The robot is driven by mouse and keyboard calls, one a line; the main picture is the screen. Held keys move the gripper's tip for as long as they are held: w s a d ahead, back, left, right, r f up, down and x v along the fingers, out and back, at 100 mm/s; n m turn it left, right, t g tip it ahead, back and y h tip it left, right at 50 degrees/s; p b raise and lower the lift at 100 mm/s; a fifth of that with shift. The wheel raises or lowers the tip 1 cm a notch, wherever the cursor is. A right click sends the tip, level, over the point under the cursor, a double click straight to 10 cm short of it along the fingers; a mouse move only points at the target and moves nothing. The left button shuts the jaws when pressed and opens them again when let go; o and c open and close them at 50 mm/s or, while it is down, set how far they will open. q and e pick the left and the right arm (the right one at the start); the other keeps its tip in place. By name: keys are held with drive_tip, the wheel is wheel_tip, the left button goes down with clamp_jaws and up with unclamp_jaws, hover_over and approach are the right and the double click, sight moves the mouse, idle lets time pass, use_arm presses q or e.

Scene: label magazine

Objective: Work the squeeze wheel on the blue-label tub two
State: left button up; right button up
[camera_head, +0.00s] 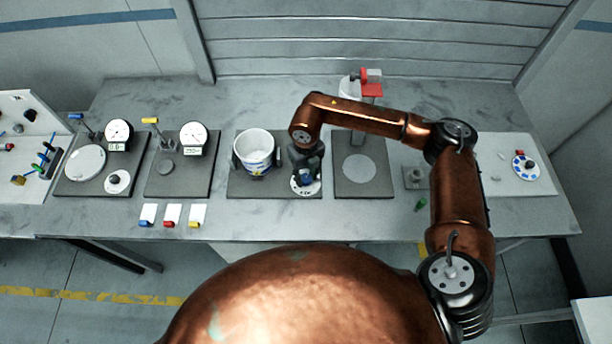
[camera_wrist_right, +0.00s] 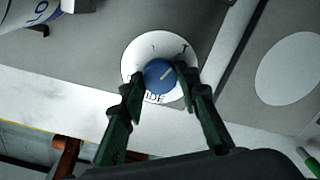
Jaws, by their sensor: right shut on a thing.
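The white tub (camera_head: 254,148) with a blue label band stands upright on a dark plate (camera_head: 238,190), between two dark side pieces. A small part of the tub shows at the top left of the right wrist view (camera_wrist_right: 22,14). On the same plate, right of the tub, is a white dial (camera_head: 300,190) with a blue wheel (camera_wrist_right: 159,74) at its centre and a pale pointer line. My right gripper (camera_wrist_right: 162,82) is shut on the blue wheel, one finger on each side; in the head view it reaches down over the dial. My left gripper is not in view.
Right of the plate is another dark plate with a grey disc (camera_head: 359,168) and a red-topped stand (camera_head: 371,90) behind. Left are two gauge stations (camera_head: 118,133) (camera_head: 193,139). Small cards (camera_head: 172,213) lie in front. A green piece (camera_head: 421,203) lies near the table's front edge.

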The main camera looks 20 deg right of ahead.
sight(306, 178)
drive_tip(key=shift+m, duration=0.6)
drive_tip(key=o, duration=1.2)
drive_tip(key=shift+c, duration=0.2)
drive_tip(key=shift+r, duration=0.15)
wheel_tip(306, 178, up, 12)
